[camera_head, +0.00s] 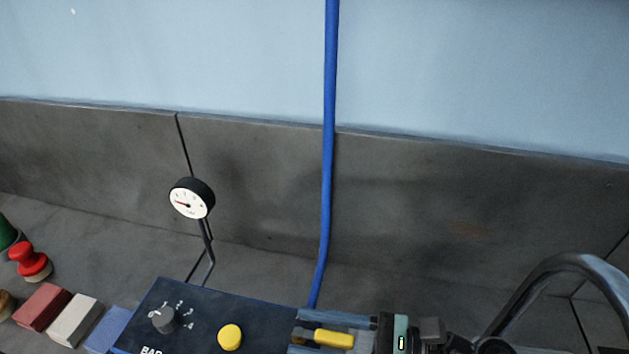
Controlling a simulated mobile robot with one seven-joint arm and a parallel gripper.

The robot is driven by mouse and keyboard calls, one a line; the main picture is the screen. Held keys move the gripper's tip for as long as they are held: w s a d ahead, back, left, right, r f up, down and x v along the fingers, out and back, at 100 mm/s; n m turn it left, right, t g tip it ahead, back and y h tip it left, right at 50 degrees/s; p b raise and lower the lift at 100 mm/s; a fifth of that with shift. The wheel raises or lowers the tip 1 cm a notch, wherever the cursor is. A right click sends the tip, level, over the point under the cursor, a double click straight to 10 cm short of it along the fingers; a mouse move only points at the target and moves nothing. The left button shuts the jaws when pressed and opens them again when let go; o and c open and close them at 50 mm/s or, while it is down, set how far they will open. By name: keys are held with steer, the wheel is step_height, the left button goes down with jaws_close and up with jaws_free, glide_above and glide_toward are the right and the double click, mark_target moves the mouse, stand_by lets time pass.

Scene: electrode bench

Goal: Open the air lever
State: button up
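A yellow lever handle (333,339) lies at the bottom edge, at the right end of a dark blue control panel (200,305). My gripper (312,333) reaches in from the right. Its two fingers are apart, one above and one below the yellow handle in the picture. A dark gap shows between the upper finger and the handle; contact at the lower finger is cut off by the frame. The lever's base and pivot are hidden. A round yellow knob (230,337) and a grey rotary dial (164,319) are on the panel to the left.
A blue hose (328,150) runs up the wall from behind the panel. A pressure gauge (190,198) stands on a thin bent tube behind it. At left are a red stamp-like knob (27,258), a red block (42,306) and a white block (74,319).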

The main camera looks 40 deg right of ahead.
mark_target(314, 334)
step_height(314, 334, up, 10)
stand_by(0.6)
stand_by(0.4)
